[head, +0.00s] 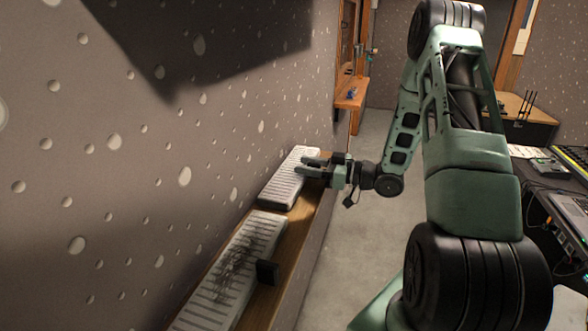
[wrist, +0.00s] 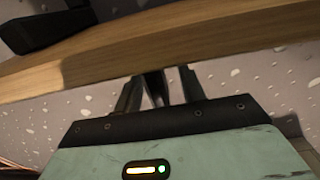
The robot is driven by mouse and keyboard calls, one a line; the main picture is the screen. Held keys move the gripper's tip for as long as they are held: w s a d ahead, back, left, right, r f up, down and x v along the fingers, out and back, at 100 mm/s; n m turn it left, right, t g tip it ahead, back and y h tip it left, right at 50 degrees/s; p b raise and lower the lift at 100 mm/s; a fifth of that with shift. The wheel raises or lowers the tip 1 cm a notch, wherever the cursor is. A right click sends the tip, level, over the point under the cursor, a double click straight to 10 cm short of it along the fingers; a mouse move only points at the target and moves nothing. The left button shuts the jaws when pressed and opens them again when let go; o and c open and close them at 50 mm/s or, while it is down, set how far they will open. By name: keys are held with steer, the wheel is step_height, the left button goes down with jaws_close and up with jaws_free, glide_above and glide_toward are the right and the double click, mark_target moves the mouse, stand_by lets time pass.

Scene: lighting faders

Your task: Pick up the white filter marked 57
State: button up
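Two white slatted panels lie on a wooden ledge along the left wall in the head view: a far one (head: 287,184) and a near one (head: 212,294). I cannot read any 57 on either, so I cannot tell whether one is the white filter. My gripper (head: 302,166) is over the far panel, its fingers spread apart with no held object visible. I cannot tell whether it touches the panel. In the wrist view my gripper (wrist: 158,92) points at the ledge's wooden edge (wrist: 180,45), and a dark shape shows between the fingers.
A small black block (head: 267,272) stands beside the near panel, and a dark, scribble-like patch lies on that panel. A black object (wrist: 45,28) sits on the ledge in the wrist view. The grey floor (head: 352,245) right of the ledge is clear. Desks with equipment (head: 556,170) stand at the right.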

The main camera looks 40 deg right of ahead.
jaws_close()
steer(key=shift+d+r+b, duration=0.1)
steer(key=shift+r+b, duration=0.05)
steer(key=shift+b, duration=0.15)
